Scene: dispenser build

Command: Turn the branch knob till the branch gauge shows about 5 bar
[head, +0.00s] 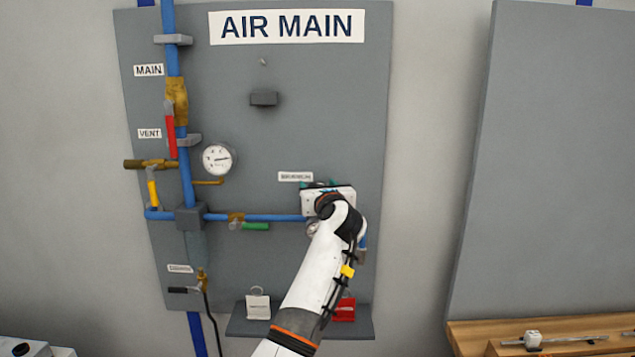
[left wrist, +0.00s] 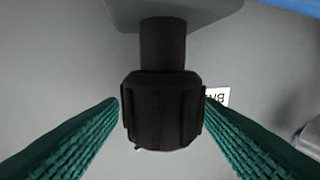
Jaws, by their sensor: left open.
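The black ribbed branch knob (left wrist: 162,108) fills the middle of the left wrist view, on a dark stem. My left gripper (left wrist: 162,125) is open, with one green ridged finger on each side of the knob. The fingertips are close to its sides; whether they touch is hard to tell. In the head view my left gripper (head: 327,196) is at the branch fitting below the BRANCH label (head: 295,176) and hides the knob. The branch gauge cannot be made out, so its reading is not visible. My right gripper is not in view.
The grey AIR MAIN panel (head: 330,110) carries blue pipe (head: 270,217), a white round gauge (head: 217,158), a red-handled main valve (head: 170,135), a yellow vent handle (head: 152,192) and a green handle (head: 255,226). A shelf (head: 270,327) below holds a white tag and a red one.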

